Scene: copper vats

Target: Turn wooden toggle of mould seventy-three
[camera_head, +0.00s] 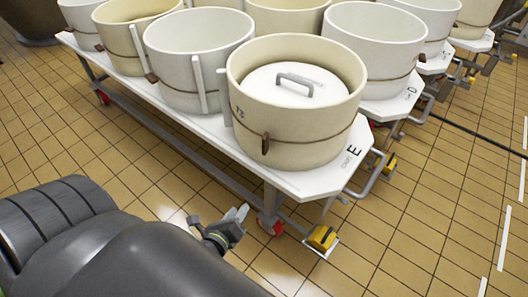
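The nearest mould (293,150) is a cream round tub on the corner of the white trolley marked E. Small dark marking on its left side may read 73, but it is too small to be sure. Its brown wooden toggle (265,144) stands upright on the front wall, across a thin band. A white lid (292,86) with a grey handle sits inside the mould. My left gripper (240,213) is below and left of the toggle, in front of the trolley's edge and clear of the mould. Its finger gap cannot be made out. My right gripper is not in view.
The white trolley top (318,180) has a grey frame and red-marked wheels beneath. Several other moulds (196,60) stand close behind and left. A yellow-and-black foot piece (321,238) sticks out low at the corner. Tiled floor (420,235) is clear at front right.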

